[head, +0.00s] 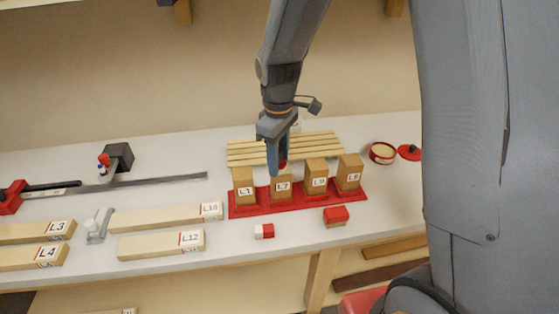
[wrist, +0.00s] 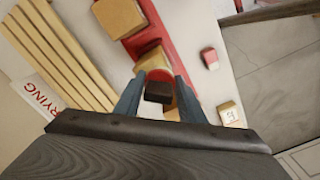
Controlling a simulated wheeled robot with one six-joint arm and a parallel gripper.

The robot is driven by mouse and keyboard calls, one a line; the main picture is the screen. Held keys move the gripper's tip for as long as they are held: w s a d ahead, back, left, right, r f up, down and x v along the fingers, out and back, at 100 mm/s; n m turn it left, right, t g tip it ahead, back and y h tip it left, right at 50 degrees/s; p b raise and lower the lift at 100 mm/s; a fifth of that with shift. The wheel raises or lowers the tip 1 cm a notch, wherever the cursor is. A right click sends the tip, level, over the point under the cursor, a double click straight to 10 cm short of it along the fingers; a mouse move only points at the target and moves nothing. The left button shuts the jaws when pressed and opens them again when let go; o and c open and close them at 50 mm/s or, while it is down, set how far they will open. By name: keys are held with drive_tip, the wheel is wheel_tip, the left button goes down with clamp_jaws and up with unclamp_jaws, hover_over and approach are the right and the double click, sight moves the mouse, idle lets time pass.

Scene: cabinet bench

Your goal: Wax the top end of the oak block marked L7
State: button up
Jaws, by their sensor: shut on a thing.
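The block marked L7 (head: 282,190) stands upright in a red rack (head: 300,203), between the blocks marked L1 (head: 245,191) and L9 (head: 318,183); L8 (head: 351,176) stands at the right end. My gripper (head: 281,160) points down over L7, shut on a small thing. In the head view a bit of red (head: 283,163) shows at the fingertips. In the wrist view the held thing (wrist: 158,92) has a dark block-like end and hides part of the wooden block (wrist: 151,62) below. I cannot tell whether it touches L7. An open round tin (head: 382,151) with pale contents stands at the right.
A slatted wooden rack (head: 245,152) lies behind the blocks, with a "DRYING" sign (wrist: 37,93) beside it. A red lid (head: 409,153) lies by the tin. A red-topped block (head: 336,216) and a red-and-white piece (head: 264,231) lie in front. L10 (head: 165,217) and L12 (head: 160,245) lie left.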

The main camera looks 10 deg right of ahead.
drive_tip(key=shift+w+d+f, duration=0.15)
drive_tip(key=shift+w+d, duration=0.8)
drive_tip(key=shift+d, duration=0.1)
drive_tip(key=shift+s+a+p, duration=0.4)
drive_tip(key=shift+s+a, duration=0.3)
drive_tip(key=shift+w+r+p, duration=0.1)
drive_tip(key=shift+r+p, duration=0.85)
drive_tip(key=shift+r, duration=2.2)
drive_tip(key=shift+r, duration=1.55)
